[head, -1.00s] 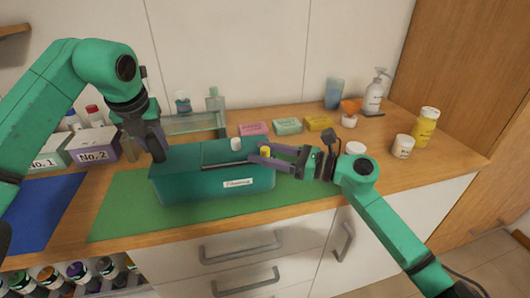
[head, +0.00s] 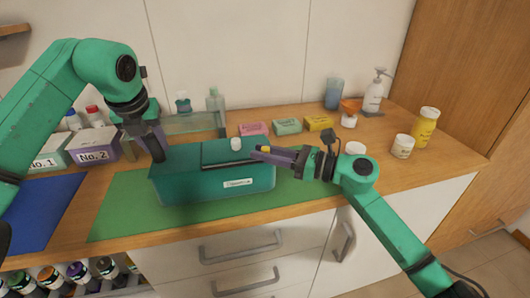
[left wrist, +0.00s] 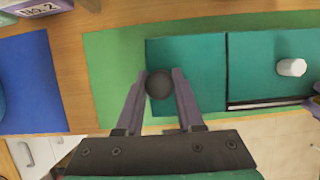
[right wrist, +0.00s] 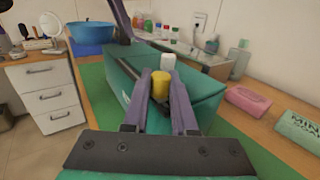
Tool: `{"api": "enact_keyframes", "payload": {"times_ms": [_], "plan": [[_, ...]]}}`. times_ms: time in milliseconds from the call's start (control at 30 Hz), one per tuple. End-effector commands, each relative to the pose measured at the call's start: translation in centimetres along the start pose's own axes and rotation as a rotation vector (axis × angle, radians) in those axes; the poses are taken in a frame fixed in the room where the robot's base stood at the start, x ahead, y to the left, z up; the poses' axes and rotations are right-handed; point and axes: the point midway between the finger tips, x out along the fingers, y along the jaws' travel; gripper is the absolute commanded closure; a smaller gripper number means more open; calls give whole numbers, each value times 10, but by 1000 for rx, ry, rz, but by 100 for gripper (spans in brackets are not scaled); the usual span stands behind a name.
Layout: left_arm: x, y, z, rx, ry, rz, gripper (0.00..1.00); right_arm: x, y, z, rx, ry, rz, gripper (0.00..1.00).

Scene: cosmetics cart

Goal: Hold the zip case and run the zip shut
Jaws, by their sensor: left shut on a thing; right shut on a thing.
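The teal zip case (head: 205,190) sits on the green mat (head: 115,215), with a white label on its front. A dark strip or gap (left wrist: 265,104) runs along the front edge of its lid. My left gripper (head: 158,156) is shut on a dark round knob (left wrist: 160,85) at the case's left end. My right gripper (head: 264,152) is shut on the yellow zip pull (right wrist: 161,85) near the case's right end; the pull is mostly hidden in the head view. A white cylinder (head: 236,144) stands on the lid.
Behind the case are pink (head: 254,129), mint (head: 287,126) and yellow (head: 319,123) soap boxes. The No. 2 box (head: 93,148) stands left, near a blue mat (head: 40,210). Jars and bottles stand at the right. The green mat's front strip is clear.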

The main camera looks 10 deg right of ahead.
Motion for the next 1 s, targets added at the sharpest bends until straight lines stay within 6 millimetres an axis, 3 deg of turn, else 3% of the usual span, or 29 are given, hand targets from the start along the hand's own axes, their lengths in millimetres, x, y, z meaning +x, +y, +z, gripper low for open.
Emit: {"api": "enact_keyframes", "payload": {"times_ms": [867,1000], "plan": [[-1,0,1,-1,-2,-2,100,0,0,0,0,0,0,100],[-1,0,0,0,-2,-2,100,14,9,0,0,0,3,100]]}}
